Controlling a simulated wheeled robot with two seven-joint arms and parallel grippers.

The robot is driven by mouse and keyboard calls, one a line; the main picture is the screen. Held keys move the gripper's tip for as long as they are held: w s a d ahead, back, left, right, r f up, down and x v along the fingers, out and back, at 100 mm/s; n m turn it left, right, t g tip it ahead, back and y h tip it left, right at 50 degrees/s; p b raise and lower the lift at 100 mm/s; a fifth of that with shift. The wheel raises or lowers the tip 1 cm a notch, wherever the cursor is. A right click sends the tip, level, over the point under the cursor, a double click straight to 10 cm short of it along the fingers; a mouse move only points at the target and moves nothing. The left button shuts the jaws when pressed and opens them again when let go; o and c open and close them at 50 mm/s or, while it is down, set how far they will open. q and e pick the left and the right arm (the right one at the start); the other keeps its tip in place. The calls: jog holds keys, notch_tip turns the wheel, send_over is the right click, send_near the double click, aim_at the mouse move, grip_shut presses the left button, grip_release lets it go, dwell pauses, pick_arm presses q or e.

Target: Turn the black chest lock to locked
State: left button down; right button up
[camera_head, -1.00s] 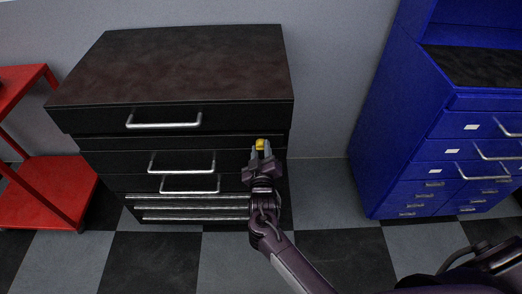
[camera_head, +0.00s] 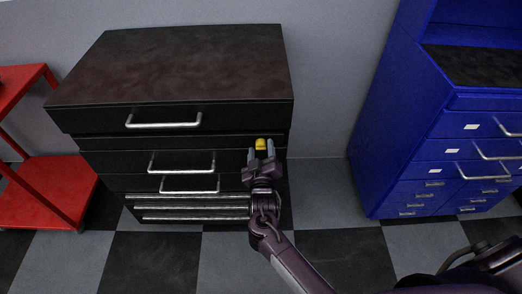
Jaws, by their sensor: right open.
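The black chest (camera_head: 105,120) stands left of centre with its drawer front facing me. Its lock (camera_head: 261,144) shows as a small yellow piece near the right end of the front, below the top drawer. My right gripper (camera_head: 261,155) is open in front of the lock, its two fingers pointing at it, one to each side in the picture. I cannot tell whether the fingers touch the lock. The lock's lower part and its exact turn are hard to make out. My left gripper is not in view.
A red shelf cart (camera_head: 45,185) stands left of the chest. A blue cabinet (camera_head: 395,150) with several drawers stands at the right. Silver handles, such as the top one (camera_head: 164,124), stick out from the chest. Checkered floor (camera_head: 320,190) lies clear between chest and cabinet.

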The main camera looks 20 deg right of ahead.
jog(key=v, duration=0.7)
jog(key=shift+s, duration=0.3)
jog(key=shift+a, duration=0.1)
jog(key=s+f+n+g+y+p, duration=0.1)
jog(key=s+f+g+y, duration=0.15)
jog(key=s+f, duration=0.65)
jog(key=s+f+g+y+p, duration=0.1)
jog(key=s+f+g+y, duration=0.2)
jog(key=f, duration=1.3)
jog(key=s+d+f+g, duration=0.2)
jog(key=s+f, duration=0.3)
jog(key=s, duration=0.5)
jog(key=s+d+f+m+g+p, duration=0.1)
jog(key=s+d+f+g, duration=0.2)
jog(key=s, duration=0.7)
jog(key=s+d+f+m+g, duration=0.1)
jog(key=s+d+f+g, duration=0.2)
jog(key=s+f+g, duration=0.3)
jog(key=s+f, duration=0.1)
jog(key=s, duration=0.3)
jog(key=shift+h, duration=0.25)
